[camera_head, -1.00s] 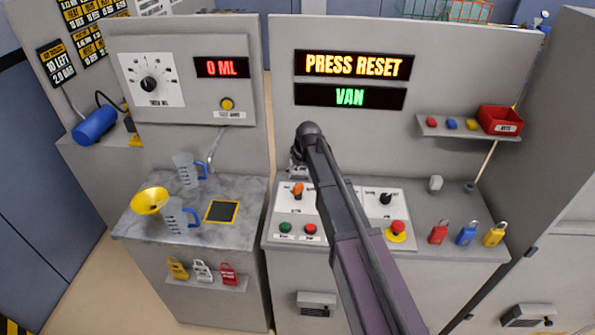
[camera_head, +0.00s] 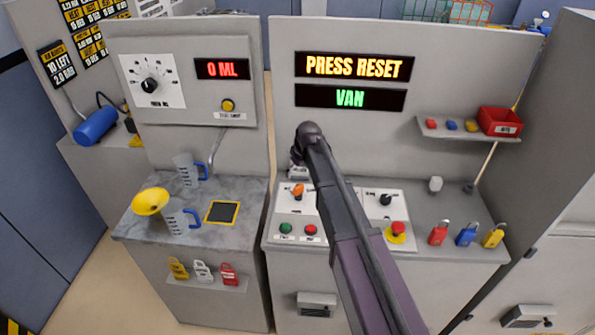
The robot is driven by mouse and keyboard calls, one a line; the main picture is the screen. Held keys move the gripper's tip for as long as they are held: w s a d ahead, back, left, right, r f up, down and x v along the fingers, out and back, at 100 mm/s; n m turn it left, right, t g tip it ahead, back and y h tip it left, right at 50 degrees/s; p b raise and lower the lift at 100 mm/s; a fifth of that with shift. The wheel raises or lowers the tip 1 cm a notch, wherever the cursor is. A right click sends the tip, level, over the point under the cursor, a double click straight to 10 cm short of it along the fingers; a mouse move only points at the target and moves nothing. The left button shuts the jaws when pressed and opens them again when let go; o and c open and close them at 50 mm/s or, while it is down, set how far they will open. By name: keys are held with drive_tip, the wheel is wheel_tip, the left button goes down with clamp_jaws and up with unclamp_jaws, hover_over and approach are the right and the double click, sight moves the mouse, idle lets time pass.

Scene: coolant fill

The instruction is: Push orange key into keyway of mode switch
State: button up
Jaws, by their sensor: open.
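The orange key (camera_head: 297,190) stands upright at the upper part of the left white control panel (camera_head: 283,211). A switch, seemingly the mode switch, is under or beside it, but the keyway is too small to make out. I cannot tell how deep the key sits. My gripper (camera_head: 297,174) points down just above and behind the key, partly hidden by my own arm. It is open, and I see nothing held in it. Whether a finger touches the key is unclear.
Green (camera_head: 285,228) and red (camera_head: 310,230) buttons sit below the key. To the right are a black selector (camera_head: 386,198), a red emergency button (camera_head: 398,229) and several padlocks (camera_head: 467,234). The display (camera_head: 353,66) reads PRESS RESET. My arm covers the panel's middle.

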sight(299, 185)
drive_tip(key=r+g+h+p, duration=0.1)
drive_tip(key=r+p, duration=0.1)
drive_tip(key=r+g+h+p, duration=0.1)
drive_tip(key=r+p, duration=0.1)
drive_tip(key=p, duration=0.1)
drive_tip(key=shift+s+d+r, duration=0.15)
drive_tip(key=shift+d+r, duration=0.05)
drive_tip(key=shift+r, duration=0.05)
drive_tip(key=shift+f, duration=0.2)
wheel_tip(299, 185, down, 13)
drive_tip(key=b, duration=1.3)
drive_tip(key=shift+f+b, duration=0.15)
drive_tip(key=shift+b, duration=0.2)
idle(0.3)
